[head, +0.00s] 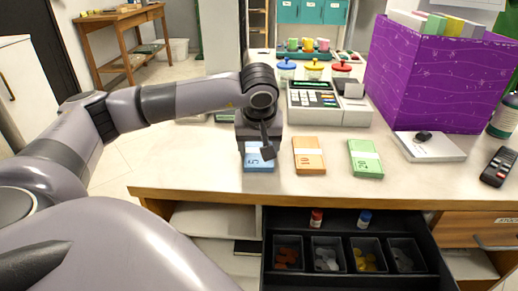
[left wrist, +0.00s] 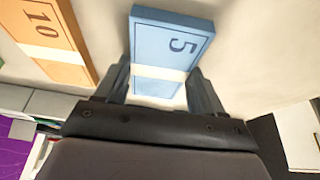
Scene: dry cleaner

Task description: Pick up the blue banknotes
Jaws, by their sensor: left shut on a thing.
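The blue banknotes (head: 259,161) are a stack marked 5 with a pale band, at the left of a row of note stacks on the counter. My left gripper (head: 257,146) points down over them. In the left wrist view the blue banknotes (left wrist: 165,50) sit between the two fingers of my left gripper (left wrist: 162,85), which is shut on them. Whether the stack is lifted off the counter I cannot tell. My right gripper is not in view.
Orange notes (head: 309,155) and green notes (head: 364,158) lie to the right. An open drawer (head: 345,222) with coin trays is below the counter edge. A cash register (head: 328,104) and a purple box (head: 425,75) stand behind.

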